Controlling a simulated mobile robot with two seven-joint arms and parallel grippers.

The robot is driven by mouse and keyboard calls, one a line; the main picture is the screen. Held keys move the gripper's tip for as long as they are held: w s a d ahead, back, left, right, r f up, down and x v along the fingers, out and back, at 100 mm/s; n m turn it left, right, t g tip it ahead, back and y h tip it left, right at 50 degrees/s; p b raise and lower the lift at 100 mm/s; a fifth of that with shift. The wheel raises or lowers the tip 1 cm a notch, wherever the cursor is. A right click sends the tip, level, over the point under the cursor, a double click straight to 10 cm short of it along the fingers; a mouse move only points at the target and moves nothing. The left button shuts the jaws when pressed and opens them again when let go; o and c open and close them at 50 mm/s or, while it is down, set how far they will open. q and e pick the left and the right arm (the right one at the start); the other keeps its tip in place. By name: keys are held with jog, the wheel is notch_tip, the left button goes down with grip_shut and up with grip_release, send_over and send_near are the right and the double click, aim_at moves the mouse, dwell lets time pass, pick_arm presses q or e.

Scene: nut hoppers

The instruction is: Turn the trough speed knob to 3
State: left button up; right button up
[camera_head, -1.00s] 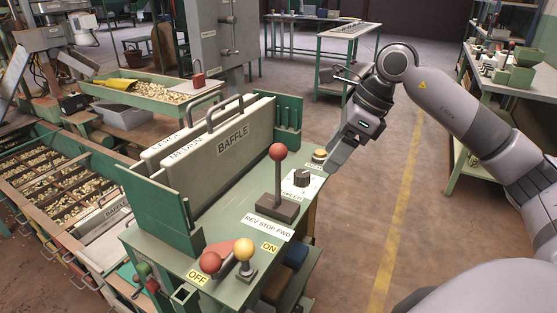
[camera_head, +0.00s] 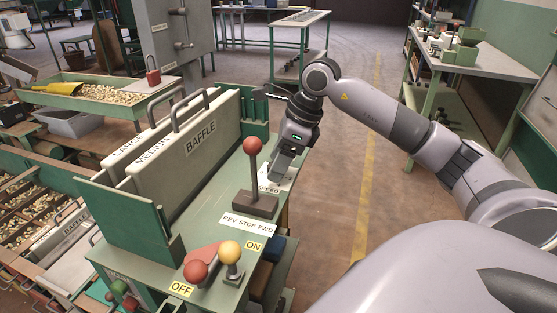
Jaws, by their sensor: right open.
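The speed control's white plate, labelled SPEED (camera_head: 269,189), lies on the green console top, behind the red-balled lever. The dark knob itself is hidden now behind my right gripper. My right gripper (camera_head: 280,178) reaches in from the right, points down and stands over the plate. It is open; its fingertips are hard to make out, and I cannot tell whether they touch the knob. The knob's setting does not show. My left gripper is not in view.
Close to my right gripper stands a lever with a red ball (camera_head: 253,146), marked REV STOP FWD. BAFFLE plates (camera_head: 201,138) stand left. The floor to the right is open.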

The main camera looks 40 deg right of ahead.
jog(key=c, duration=1)
jog(key=shift+c, duration=0.2)
jog(key=shift+m, duration=0.4)
jog(key=m+h, duration=0.1)
jog(key=m, duration=0.1)
jog(key=m+t, duration=0.1)
jog(key=m, duration=0.1)
jog(key=shift+a+m+h, duration=0.15)
jog(key=shift+m+h, duration=0.15)
jog(key=shift+h, duration=0.1)
jog(key=m, duration=0.2)
jog(key=m+h, duration=0.1)
jog(key=m, duration=0.1)
jog(key=shift+a+h, duration=0.15)
jog(key=shift+h, duration=0.15)
jog(key=shift+m+h, duration=0.4)
jog(key=shift+m, duration=0.7)
jog(key=o, duration=1)
